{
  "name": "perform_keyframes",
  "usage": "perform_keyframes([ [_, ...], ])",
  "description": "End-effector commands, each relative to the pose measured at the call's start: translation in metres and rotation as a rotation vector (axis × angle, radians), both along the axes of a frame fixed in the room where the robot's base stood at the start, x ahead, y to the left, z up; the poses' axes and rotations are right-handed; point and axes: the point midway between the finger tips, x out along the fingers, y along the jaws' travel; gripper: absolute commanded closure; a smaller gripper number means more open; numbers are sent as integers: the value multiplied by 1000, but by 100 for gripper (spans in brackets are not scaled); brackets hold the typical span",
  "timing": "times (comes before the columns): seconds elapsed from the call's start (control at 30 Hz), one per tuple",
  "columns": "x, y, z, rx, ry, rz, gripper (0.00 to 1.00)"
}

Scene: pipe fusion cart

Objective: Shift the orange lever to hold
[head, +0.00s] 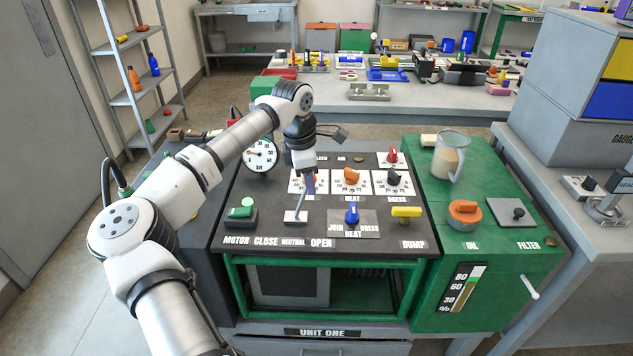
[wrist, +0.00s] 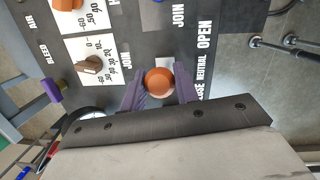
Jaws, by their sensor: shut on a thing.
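The lever's round orange knob (wrist: 159,81) sits between the two purple fingers of my gripper (wrist: 160,88) in the wrist view. In the head view my gripper (head: 309,184) is over the lever's top and hides the knob. The lever's grey shaft (head: 301,204) rises from a pale plate (head: 290,218) on the dark panel, leaning slightly right and away. The labels CLOSE, NEUTRAL and OPEN stand in front of the plate. I can read no HOLD label.
On the panel are a green motor button (head: 241,209), a blue knob (head: 352,213), a yellow dump handle (head: 407,212), an orange dial knob (head: 352,176) and a red knob (head: 391,156). A round gauge (head: 260,155) stands at the back left. A jug (head: 450,156) stands on the green cabinet.

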Motion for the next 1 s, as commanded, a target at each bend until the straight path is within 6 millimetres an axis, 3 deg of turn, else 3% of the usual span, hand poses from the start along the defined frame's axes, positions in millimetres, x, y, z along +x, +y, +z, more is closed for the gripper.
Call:
perform_keyframes([
  [0.03, 0, 12, -1, -68, 1, 11, 100],
  [0.2, 0, 32, 2, -246, 0, 6, 100],
  [0.57, 0, 37, 5, -292, -1, 0, 100],
  [0.6, 0, 37, 5, -291, -1, 1, 67],
  [0.7, 0, 37, 5, -291, -1, 1, 54],
  [0.77, 0, 37, 5, -291, -1, 1, 48],
  [1.0, 0, 37, 6, -290, -1, 1, 48],
])
